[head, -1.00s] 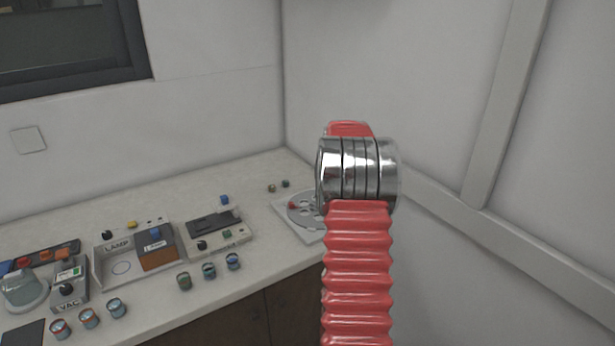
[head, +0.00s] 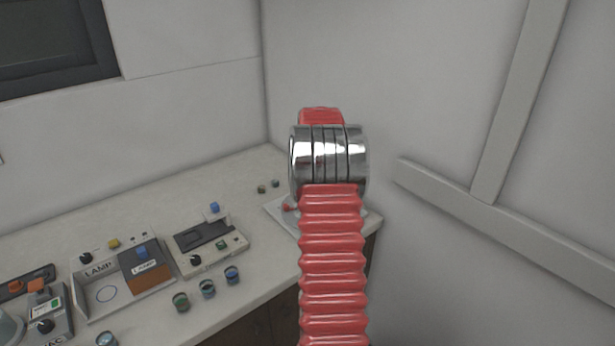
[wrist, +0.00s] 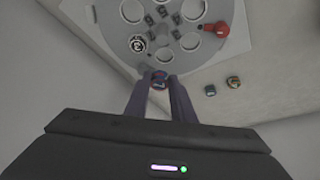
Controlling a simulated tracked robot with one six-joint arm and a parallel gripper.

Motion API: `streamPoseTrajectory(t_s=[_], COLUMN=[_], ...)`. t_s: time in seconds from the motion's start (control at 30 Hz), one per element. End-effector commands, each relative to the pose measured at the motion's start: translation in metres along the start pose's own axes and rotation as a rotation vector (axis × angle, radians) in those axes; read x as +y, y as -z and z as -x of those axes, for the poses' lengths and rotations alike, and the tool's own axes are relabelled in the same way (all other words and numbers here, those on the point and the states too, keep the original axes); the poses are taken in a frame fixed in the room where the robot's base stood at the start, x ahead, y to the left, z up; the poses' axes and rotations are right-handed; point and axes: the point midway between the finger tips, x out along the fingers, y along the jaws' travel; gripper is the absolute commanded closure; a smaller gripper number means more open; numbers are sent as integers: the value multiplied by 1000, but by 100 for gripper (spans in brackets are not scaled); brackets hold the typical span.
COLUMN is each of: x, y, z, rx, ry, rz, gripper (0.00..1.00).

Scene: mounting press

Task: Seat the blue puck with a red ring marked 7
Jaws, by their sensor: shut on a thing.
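My gripper (wrist: 160,84) is shut on a small dark blue puck (wrist: 160,77) with a hint of red; its number is too small to read. In the wrist view the puck is just off the near edge of a round grey disc (wrist: 176,52) with several round holes and number marks. A dark puck with a white mark (wrist: 138,44) sits at one hole, left of the held puck. In the head view the disc's plate (head: 279,211) is mostly hidden behind my arm, and my gripper is hidden too.
A red knob (wrist: 216,29) stands at the disc's edge. Two small pucks (wrist: 210,90) (wrist: 233,82) lie on the counter to the right. In the head view, a lamp unit (head: 100,290), a second device (head: 205,250) and several pucks (head: 208,289) stand left. Walls close off the right.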

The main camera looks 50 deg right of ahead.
Motion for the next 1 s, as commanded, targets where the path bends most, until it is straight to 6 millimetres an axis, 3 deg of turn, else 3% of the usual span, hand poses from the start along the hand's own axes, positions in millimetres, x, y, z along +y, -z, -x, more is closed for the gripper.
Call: streamPoseTrajectory(t_s=[0.37,1.0], x=[-9,-10], y=[-2,-12], z=[-3,-26], rx=[-1,0], ry=[5,5], rz=[11,13], gripper=[98,98])
